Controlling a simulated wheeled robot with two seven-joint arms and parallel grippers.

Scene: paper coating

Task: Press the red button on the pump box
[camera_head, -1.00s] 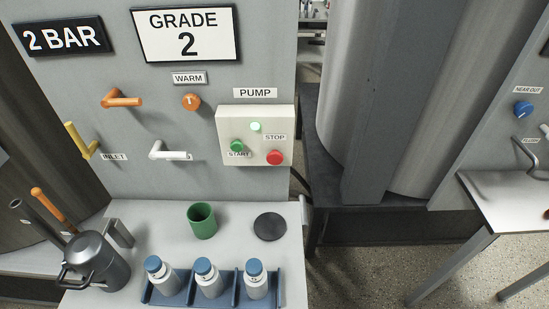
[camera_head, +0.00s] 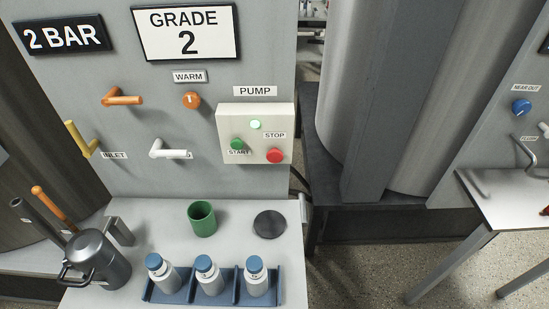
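The pump box (camera_head: 225,118) is a pale box on the grey panel, under a PUMP label. Its red button (camera_head: 275,156) is at the lower right, below the STOP label. A green button (camera_head: 237,144) sits at the lower left beside the START label. A pale green lamp (camera_head: 256,125) at the upper middle looks lit. Neither of my grippers shows in the head view.
Orange, yellow and white handles and an orange knob (camera_head: 192,100) stick out left of the box. The shelf below holds a green cup (camera_head: 202,219), a black disc (camera_head: 270,225), a grey can (camera_head: 97,259) and a blue rack (camera_head: 187,296) with three bottles.

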